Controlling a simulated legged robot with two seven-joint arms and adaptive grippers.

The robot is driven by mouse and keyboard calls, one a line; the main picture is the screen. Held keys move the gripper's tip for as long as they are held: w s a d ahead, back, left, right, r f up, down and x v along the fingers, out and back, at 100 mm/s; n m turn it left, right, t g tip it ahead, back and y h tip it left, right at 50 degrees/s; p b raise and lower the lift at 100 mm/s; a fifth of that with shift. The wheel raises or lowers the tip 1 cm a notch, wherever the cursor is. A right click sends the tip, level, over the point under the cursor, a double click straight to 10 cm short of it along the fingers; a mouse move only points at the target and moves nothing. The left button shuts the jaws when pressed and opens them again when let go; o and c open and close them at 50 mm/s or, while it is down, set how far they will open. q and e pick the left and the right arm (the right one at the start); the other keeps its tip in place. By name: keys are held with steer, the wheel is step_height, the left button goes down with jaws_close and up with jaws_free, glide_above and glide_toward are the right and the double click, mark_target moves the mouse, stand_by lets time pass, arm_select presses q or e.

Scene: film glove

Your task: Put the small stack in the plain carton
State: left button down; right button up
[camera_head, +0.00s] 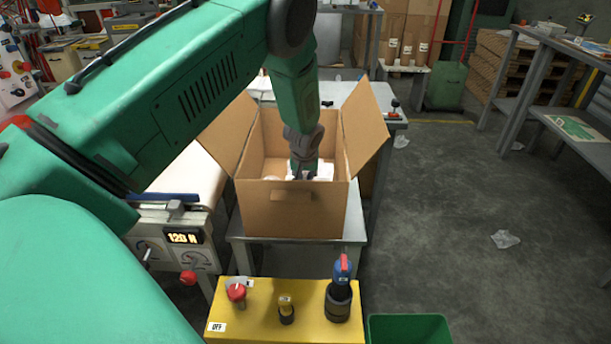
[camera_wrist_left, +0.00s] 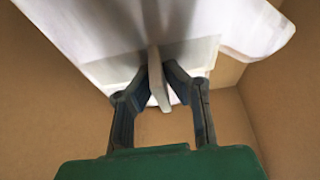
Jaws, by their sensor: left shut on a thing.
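The plain carton (camera_head: 270,215) stands open, with its side flaps spread, on a grey table in the middle of the head view. My left arm comes down over it, and my left gripper (camera_head: 302,172) is inside the carton's opening. White material, the small stack (camera_head: 323,171), shows beside the gripper there. In the left wrist view the gripper (camera_wrist_left: 157,82) is shut on a thin pale edge of the white stack (camera_wrist_left: 95,40), with brown cardboard walls around it. The gripper hides part of the stack, and I cannot tell whether the stack touches the carton floor. My right gripper is not in view.
A yellow control box (camera_head: 262,318) with several knobs and a green bin (camera_head: 408,330) are in front. A machine with a lit display (camera_head: 184,238) stands left of the carton. The floor (camera_head: 450,230) to the right is mostly open, with scraps of litter.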

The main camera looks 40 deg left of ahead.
arm_select(q)
steer(key=shift+f+b, duration=1)
steer(key=shift+f, duration=0.65)
steer(key=c, duration=1.6)
jaws_free()
steer(key=shift+r, duration=0.1)
steer(key=shift+r, duration=0.2)
step_height(320, 180, up, 8)
steer(key=shift+w+r, duration=0.1)
steer(key=shift+r, duration=0.55)
